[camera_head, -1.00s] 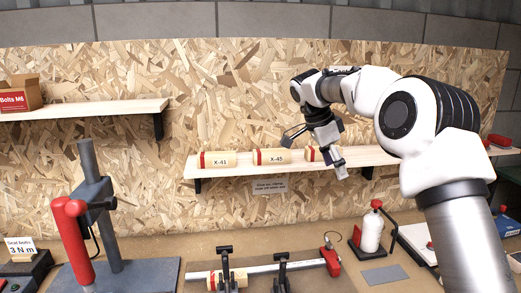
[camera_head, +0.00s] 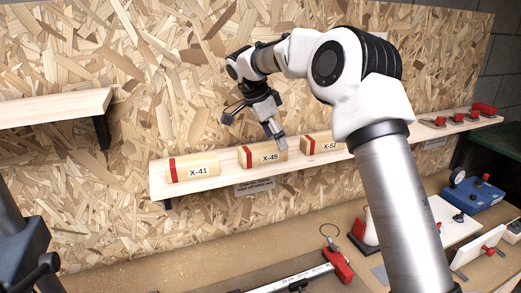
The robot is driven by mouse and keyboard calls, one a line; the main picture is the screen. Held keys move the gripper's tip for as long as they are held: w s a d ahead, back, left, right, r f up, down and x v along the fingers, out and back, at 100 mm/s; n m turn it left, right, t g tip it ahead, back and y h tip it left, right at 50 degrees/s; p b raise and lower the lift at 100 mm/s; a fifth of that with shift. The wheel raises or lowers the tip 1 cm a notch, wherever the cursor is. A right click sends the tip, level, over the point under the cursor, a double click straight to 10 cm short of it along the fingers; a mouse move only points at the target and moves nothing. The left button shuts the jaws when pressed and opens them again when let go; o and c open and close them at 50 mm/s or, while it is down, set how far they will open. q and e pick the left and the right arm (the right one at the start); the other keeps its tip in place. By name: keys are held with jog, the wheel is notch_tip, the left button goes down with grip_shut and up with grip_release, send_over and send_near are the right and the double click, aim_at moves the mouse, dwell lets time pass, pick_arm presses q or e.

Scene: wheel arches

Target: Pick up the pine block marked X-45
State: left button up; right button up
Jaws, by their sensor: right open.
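The pine block marked X-45 (camera_head: 258,158) lies on the wall shelf in the camera_head view, with a red band near its left end. It is the middle one of three similar blocks, between X-41 (camera_head: 196,169) and X-52 (camera_head: 322,146). My right gripper (camera_head: 255,130) is open and empty. It hangs in front of the board, just above X-45 in the picture, and one fingertip overlaps the block's upper right part. I cannot tell whether it touches the block. My left gripper is not in view.
The shelf (camera_head: 158,184) runs along the chipboard wall, with red-handled clamps (camera_head: 484,108) at its right end. A label (camera_head: 254,187) hangs below its edge. Another shelf (camera_head: 50,108) is at upper left. The bench below holds a red-ended clamp bar (camera_head: 337,264) and a blue box (camera_head: 472,195).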

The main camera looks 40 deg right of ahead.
aim_at(275, 144)
jog(key=shift+s+d+f+p, duration=0.35)
jog(key=shift+d+f+p, duration=0.15)
jog(key=shift+f+p, duration=0.1)
jog(key=f, duration=0.2)
jog(key=w+d+f, duration=0.1)
jog(key=shift+w+f, duration=0.3)
jog(key=shift+s+a+r, duration=0.1)
jog(key=shift+s+r, duration=0.1)
jog(key=shift+r, duration=0.05)
jog(key=c, duration=0.4)
jog(key=shift+s+r, duration=0.1)
jog(key=shift+s, duration=0.1)
jog(key=c, duration=0.6)
jog(key=shift+s, duration=0.1)
jog(key=c, duration=0.3)
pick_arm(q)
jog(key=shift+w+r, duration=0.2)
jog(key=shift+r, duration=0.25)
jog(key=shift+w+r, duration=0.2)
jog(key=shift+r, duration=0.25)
